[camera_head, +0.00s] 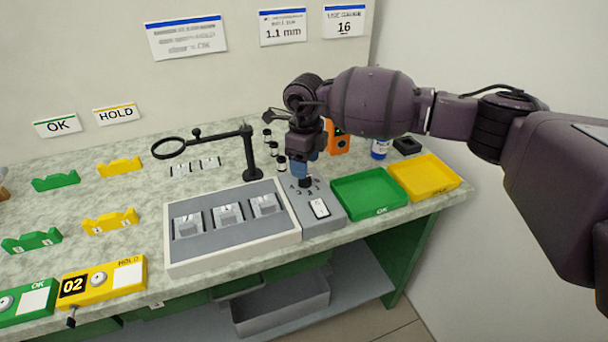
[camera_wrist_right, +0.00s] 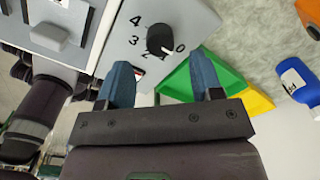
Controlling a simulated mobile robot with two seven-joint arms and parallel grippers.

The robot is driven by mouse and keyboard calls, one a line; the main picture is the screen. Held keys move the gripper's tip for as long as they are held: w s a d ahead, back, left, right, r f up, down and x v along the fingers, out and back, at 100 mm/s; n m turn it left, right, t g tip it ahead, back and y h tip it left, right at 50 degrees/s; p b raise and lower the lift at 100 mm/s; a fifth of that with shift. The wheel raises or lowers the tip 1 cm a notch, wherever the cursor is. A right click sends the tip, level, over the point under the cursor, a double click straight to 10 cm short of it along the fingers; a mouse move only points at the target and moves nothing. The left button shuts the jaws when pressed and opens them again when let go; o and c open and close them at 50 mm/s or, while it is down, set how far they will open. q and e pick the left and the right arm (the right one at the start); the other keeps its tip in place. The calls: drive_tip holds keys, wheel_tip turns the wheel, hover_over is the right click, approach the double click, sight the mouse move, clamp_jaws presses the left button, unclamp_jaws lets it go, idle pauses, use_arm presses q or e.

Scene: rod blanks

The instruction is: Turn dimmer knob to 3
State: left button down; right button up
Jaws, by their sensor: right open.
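The black dimmer knob (camera_wrist_right: 160,39) sits on a grey control box (camera_wrist_right: 185,15) with a printed scale from 0 to 4. Its white mark points to the lower right, toward the 0 side of the scale, away from the 3. In the head view the dark knob (camera_head: 305,182) is just below my right gripper (camera_head: 301,172), and the box (camera_head: 333,221) also shows. My right gripper is open and empty, its two blue fingers (camera_wrist_right: 162,75) on either side of the knob's line in the wrist view. Whether they touch it is unclear.
A white-framed tray (camera_head: 235,251) with several blocks stands left of the box. A green OK tray (camera_head: 368,193) and a yellow tray (camera_head: 425,177) stand right. A magnifier stand (camera_head: 250,155) and an orange device (camera_head: 338,139) are behind. A white switch (camera_head: 319,208) is on the box.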

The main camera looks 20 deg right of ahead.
wheel_tip(320, 180, down, 4)
use_arm(q)
drive_tip(key=shift+w+d+f+b, duration=0.1)
drive_tip(key=shift+w+f+b, duration=0.05)
drive_tip(key=shift+w+b, duration=0.15)
use_arm(e)
drive_tip(key=shift+f, duration=0.15)
use_arm(q)
drive_tip(key=shift+d, duration=0.1)
use_arm(e)
drive_tip(key=shift+c, duration=0.5)
drive_tip(key=c, duration=0.8)
use_arm(q)
drive_tip(key=shift+r, duration=0.2)
